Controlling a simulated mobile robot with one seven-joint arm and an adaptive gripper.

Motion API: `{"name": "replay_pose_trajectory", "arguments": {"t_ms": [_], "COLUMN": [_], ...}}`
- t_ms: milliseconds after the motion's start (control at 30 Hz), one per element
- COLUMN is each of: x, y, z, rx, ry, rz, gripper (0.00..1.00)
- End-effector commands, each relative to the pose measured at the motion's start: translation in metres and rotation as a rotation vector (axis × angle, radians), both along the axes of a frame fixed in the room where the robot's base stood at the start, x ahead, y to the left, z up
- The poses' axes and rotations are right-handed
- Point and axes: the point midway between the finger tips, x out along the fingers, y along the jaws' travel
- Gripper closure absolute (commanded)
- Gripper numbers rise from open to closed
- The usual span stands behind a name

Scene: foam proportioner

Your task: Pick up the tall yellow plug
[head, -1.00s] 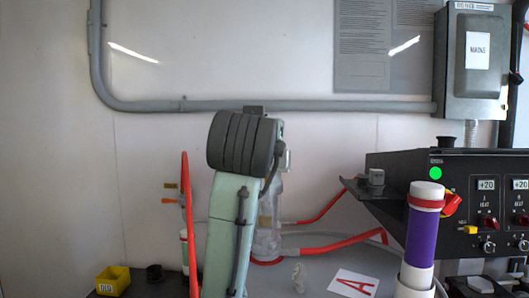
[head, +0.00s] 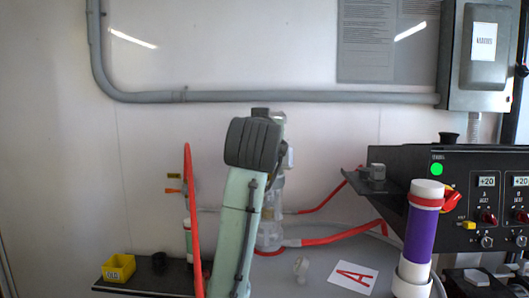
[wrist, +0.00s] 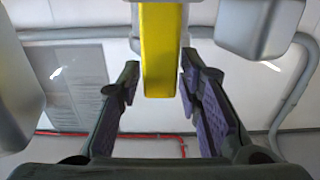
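The tall yellow plug (wrist: 160,60) shows in the wrist view as a long yellow bar that runs from the top edge to a blunt end near the middle. My gripper (wrist: 160,70) has its two dark fingers with purple pads on either side of the plug. The fingertips lie very close to its sides; whether they press on it cannot be told. In the head view the fingers and the plug are hidden behind my pale green arm.
Two grey rounded blocks (wrist: 262,25) (wrist: 14,90) flank the plug in the wrist view. In the head view a red bar (head: 192,220) stands left of my arm, clear tubes (head: 270,230) stand behind it, and a purple cylinder (head: 422,233) and black control panel (head: 480,175) are at right.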

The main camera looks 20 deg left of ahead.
Motion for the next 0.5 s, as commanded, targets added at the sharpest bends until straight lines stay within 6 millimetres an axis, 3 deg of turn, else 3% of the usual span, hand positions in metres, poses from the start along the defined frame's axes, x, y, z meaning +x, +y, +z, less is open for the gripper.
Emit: {"name": "replay_pose_trajectory", "arguments": {"t_ms": [433, 500], "x": [-0.0003, -0.0003], "y": [-0.0002, -0.0002], "z": [0.0003, 0.0004], "rx": [0.0, 0.0], "ry": [0.0, 0.0], "rz": [0.0, 0.0], "gripper": [1.0, 1.0]}}
